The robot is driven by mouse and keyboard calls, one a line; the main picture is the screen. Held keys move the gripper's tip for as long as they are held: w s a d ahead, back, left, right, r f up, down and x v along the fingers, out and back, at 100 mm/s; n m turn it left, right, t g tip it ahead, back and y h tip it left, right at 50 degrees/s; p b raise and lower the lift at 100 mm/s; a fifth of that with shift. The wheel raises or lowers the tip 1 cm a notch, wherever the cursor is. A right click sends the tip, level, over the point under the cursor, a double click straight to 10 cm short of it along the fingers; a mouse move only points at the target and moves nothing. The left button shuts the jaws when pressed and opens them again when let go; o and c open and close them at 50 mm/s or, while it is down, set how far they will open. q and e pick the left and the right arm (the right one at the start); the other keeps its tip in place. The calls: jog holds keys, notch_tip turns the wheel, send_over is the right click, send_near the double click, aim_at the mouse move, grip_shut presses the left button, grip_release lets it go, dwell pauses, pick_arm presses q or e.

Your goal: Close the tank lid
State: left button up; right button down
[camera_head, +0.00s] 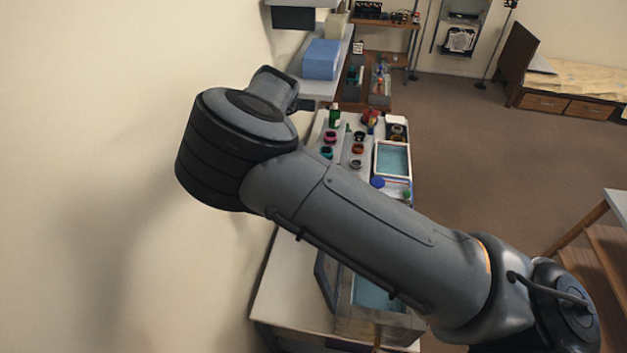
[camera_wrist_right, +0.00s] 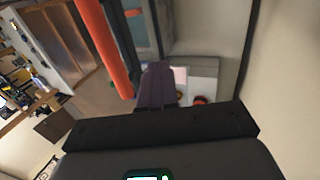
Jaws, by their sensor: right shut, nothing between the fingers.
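The tank (camera_head: 372,296) is a clear-walled box with blue inside, at the near end of the bench in the head view, partly hidden by my arm. A dark panel that looks like its lid (camera_head: 325,278) stands raised at the tank's left side. In the right wrist view my right gripper (camera_wrist_right: 157,82) is shut and empty. A grey-teal framed surface beyond the fingers may be part of the tank (camera_wrist_right: 143,35); I cannot tell for sure. My right gripper does not show in the head view, and my left gripper shows in neither view.
An orange-red bar (camera_wrist_right: 105,45) crosses close beside the fingers in the right wrist view. Farther along the bench (camera_head: 283,290) stand several coloured jars, a green bottle (camera_head: 335,116) and a blue-bottomed tray (camera_head: 393,158). A wall runs along the left.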

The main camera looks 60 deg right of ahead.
jog(key=shift+s+d+r+p, duration=0.1)
jog(key=shift+s+d+p, duration=0.2)
jog(key=shift+s, duration=0.6)
jog(key=shift+s+d+r+p, duration=0.1)
jog(key=shift+s+d+p, duration=0.15)
jog(key=shift+s, duration=0.6)
